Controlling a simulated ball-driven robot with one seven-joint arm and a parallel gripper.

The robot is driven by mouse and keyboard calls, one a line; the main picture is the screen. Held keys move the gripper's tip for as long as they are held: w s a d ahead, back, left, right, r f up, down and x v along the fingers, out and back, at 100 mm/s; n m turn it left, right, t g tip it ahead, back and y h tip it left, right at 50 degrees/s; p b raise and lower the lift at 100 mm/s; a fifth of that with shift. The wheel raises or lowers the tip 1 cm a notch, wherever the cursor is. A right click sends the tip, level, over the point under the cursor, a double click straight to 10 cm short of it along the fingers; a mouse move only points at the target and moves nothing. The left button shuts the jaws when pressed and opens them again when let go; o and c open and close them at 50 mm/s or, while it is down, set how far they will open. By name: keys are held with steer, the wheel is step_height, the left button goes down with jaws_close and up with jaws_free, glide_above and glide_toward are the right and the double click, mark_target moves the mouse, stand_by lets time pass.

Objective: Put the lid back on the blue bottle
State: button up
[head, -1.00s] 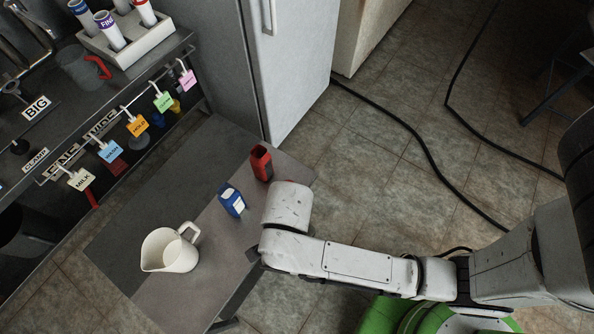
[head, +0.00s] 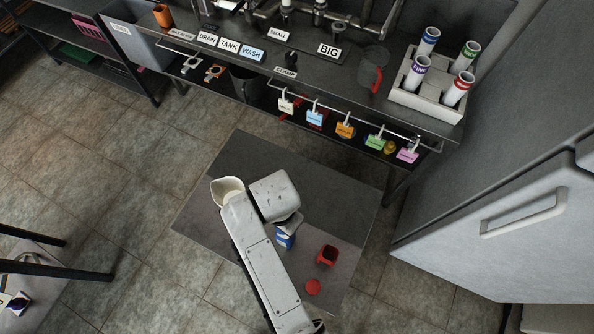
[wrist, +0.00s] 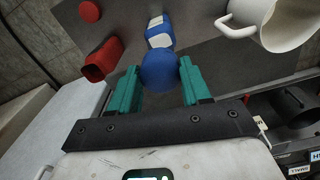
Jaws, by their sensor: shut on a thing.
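The blue bottle (head: 285,239) stands on the grey table, partly hidden by my arm in the head view. In the wrist view the blue bottle (wrist: 159,30), with its white label, shows just beyond the fingertips. My gripper (wrist: 159,67) has teal fingers shut on a round blue lid (wrist: 160,74). The lid overlaps the near end of the bottle in the wrist view; I cannot tell whether they touch. The bottle's mouth is hidden behind the lid. In the head view the fingers and lid are hidden by my arm.
An open red bottle (head: 327,256) stands close to the right of the blue one, with a red lid (head: 313,287) in front of it. A white pitcher (head: 227,187) stands at the table's left, beside my arm. A counter with hanging tags (head: 345,130) lies behind.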

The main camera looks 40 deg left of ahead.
steer(key=shift+f+b, duration=2.35)
steer(key=shift+b, duration=0.1)
steer(key=shift+f+b, duration=0.4)
steer(key=shift+f, duration=0.45)
steer(key=shift+r+p, duration=0.1)
steer(key=shift+p, duration=0.45)
steer(key=shift+f+p, duration=0.25)
steer(key=shift+p, duration=0.1)
stand_by(0.4)
steer(key=o, duration=1.1)
steer(key=shift+c, duration=0.2)
steer(key=shift+o, duration=0.3)
